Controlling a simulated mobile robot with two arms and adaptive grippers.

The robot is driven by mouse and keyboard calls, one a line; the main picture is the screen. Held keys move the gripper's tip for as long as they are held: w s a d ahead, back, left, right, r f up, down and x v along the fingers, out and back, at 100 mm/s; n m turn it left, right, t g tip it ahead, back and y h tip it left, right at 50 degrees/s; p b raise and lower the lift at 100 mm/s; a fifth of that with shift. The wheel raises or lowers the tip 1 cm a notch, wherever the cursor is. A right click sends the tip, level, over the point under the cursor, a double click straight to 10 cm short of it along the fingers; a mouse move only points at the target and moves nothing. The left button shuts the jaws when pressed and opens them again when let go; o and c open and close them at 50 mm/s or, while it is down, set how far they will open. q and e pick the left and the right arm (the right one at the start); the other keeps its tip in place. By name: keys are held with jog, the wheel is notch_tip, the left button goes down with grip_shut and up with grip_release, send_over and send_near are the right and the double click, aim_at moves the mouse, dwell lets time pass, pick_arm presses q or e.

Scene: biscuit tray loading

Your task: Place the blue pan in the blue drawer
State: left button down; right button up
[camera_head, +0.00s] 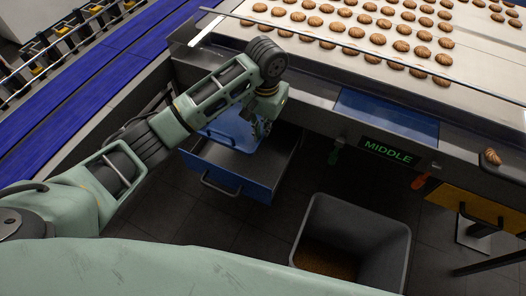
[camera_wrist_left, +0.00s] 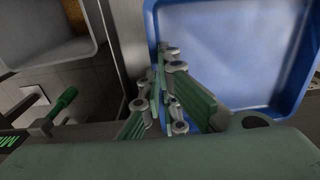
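The blue pan (camera_head: 232,129) is at the open blue drawer (camera_head: 226,174), over its back part, partly hidden by my left arm. Whether it rests on the drawer floor or hangs above it I cannot tell. In the left wrist view the pan (camera_wrist_left: 262,48) is empty and fills the upper right. My left gripper (camera_head: 262,127) is at the pan's right side. In the left wrist view its fingers (camera_wrist_left: 165,62) are close together at the pan's rim and look shut on it. The drawer's front part shows bare. My right gripper is not in view.
A grey bin (camera_head: 352,236) with brown crumbs stands right of the drawer. A sign reading MIDDLE (camera_head: 388,151), a green handle (camera_head: 335,150) and an orange handle (camera_head: 420,181) are on the machine. A yellow drawer (camera_head: 466,205) is at right. Biscuits lie on the conveyor (camera_head: 290,52) above.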

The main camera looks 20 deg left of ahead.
pick_arm(q)
jog(key=f, duration=1.1)
jog(key=shift+s+a+f, duration=0.1)
jog(key=shift+s+f, duration=0.2)
jog(key=shift+f, duration=0.05)
jog(key=shift+f, duration=0.1)
jog(key=c, duration=2)
grip_release()
notch_tip(320, 180, up, 12)
jog(key=shift+r, duration=0.15)
